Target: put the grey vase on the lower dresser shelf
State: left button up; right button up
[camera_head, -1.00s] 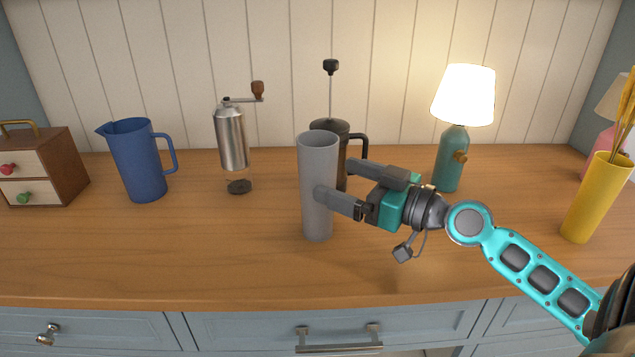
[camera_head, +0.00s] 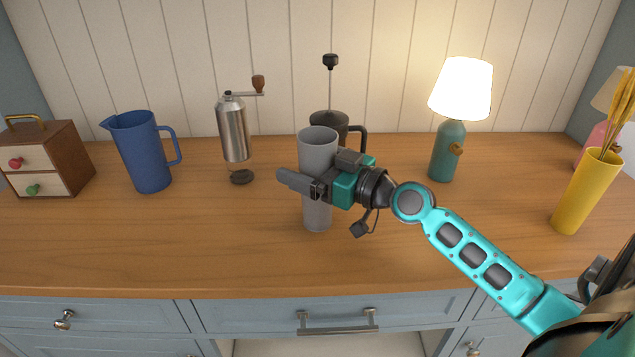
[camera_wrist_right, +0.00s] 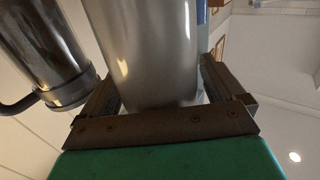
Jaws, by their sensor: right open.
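The grey vase (camera_head: 318,215) stands upright on the wooden dresser top, in front of the French press. My right gripper (camera_head: 302,170) is open and reaches in from the right around the vase's upper half. One finger passes in front of the vase and sticks out past its left side; the other is mostly hidden behind it. In the right wrist view the vase (camera_wrist_right: 148,45) stands between the two spread fingers (camera_wrist_right: 160,85). A pale opening (camera_head: 330,347), perhaps the lower shelf, shows below the middle drawer. My left gripper is not in view.
The dark French press (camera_head: 330,122) stands close behind the vase. A coffee grinder (camera_head: 234,132), blue jug (camera_head: 141,152) and small drawer box (camera_head: 48,158) are to the left. A teal lamp (camera_head: 448,150) and yellow vase (camera_head: 585,195) are to the right. The front dresser top is clear.

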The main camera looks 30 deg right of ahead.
jog(key=shift+c, duration=0.2)
jog(key=c, duration=1)
jog(key=shift+c, duration=1.3)
jog(key=shift+r, duration=0.15)
